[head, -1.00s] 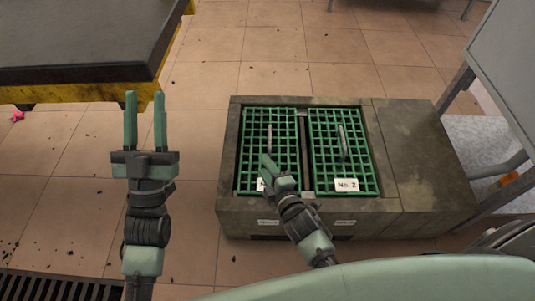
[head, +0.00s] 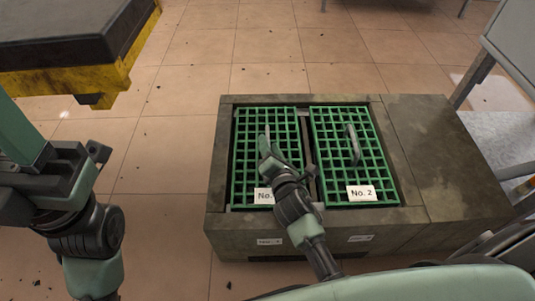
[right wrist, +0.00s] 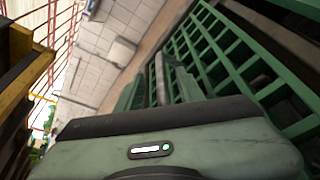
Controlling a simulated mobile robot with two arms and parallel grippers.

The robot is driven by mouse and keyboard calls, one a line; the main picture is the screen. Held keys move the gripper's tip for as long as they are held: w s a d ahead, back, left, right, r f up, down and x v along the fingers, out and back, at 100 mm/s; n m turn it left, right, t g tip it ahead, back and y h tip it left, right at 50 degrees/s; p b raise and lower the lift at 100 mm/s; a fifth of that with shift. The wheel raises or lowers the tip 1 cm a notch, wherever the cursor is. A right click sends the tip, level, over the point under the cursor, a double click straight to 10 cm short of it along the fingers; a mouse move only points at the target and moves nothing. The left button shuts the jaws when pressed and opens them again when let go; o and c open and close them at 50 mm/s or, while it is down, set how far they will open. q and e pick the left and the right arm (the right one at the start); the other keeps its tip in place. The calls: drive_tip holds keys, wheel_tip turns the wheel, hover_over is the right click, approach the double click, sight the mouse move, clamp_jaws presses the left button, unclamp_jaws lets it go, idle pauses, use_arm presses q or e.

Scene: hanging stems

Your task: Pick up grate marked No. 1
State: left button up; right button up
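The grate marked No. 1 (head: 240,170) is a green lattice lying in the left opening of a stone-like box. Its label (head: 264,196) is partly covered by my right gripper. My right gripper (head: 266,146) is low over this grate, at its upright handle. In the right wrist view my right gripper (right wrist: 158,92) is open, with the grey handle (right wrist: 160,75) between its fingers and gaps showing beside it. My left gripper (head: 18,125) is at the left edge of the head view, its fingertips out of frame.
The grate marked No. 2 (head: 335,130), with its own handle (head: 354,145), lies in the right opening of the box (head: 440,150). A dark-topped yellow table (head: 60,40) stands at upper left. A grey frame or cabinet (head: 515,40) is at the right. Tiled floor between is mostly clear.

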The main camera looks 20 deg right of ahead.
drive_tip(key=b+x, duration=0.1)
drive_tip(key=x, duration=0.2)
drive_tip(key=shift+w+f, duration=0.15)
drive_tip(key=shift+f, duration=0.05)
clamp_jaws()
idle(1.2)
drive_tip(key=shift+r, duration=0.25)
